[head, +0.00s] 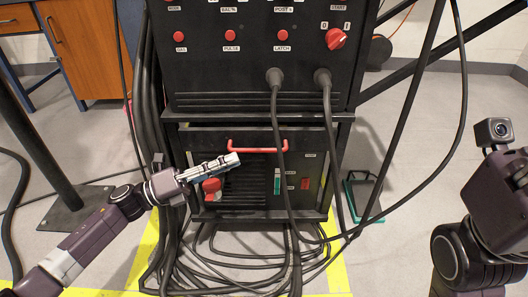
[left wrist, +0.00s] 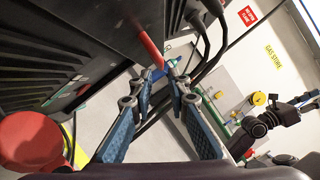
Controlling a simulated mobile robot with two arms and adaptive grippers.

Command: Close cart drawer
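The black cart's drawer front (head: 250,180) is below the main control panel and has a red bar handle (head: 258,149) along its top. It appears to stand out a little from the cart body; how far is hard to tell. My left gripper (head: 232,160) is in front of the drawer, just below the left part of the handle.
Black cables (head: 280,110) hang from the panel across the drawer front, right of my left gripper, and lie coiled on the floor. A red knob (head: 212,186) is on the lower left. Yellow tape (head: 338,272) marks the floor. An orange cabinet (head: 83,45) stands back left.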

